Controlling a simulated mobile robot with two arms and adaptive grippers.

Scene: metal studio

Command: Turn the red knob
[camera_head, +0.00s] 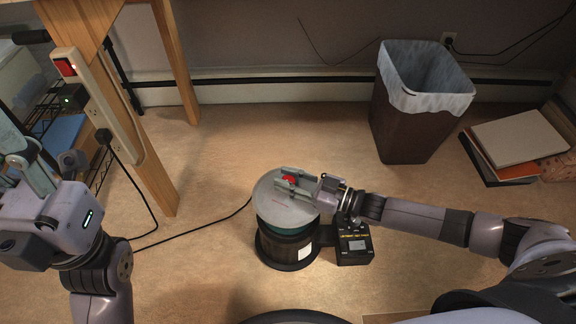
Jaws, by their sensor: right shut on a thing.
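The red knob (289,178) sits on top of a round device with a grey lid (270,207), a green band and a dark base on the floor. My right gripper (290,182) reaches in from the right over the lid, its fingers shut on the red knob and partly hiding it. My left gripper (30,165) is at the left edge, away from the device. Its fingers are partly cut off by the frame, and I cannot tell whether they are open.
A small black control box (353,243) is attached at the device's right side. A black cord runs left from the device. A brown bin (392,125) with a white liner stands at the back right, near stacked books (520,138). A wooden table leg (155,185) with a power strip stands left.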

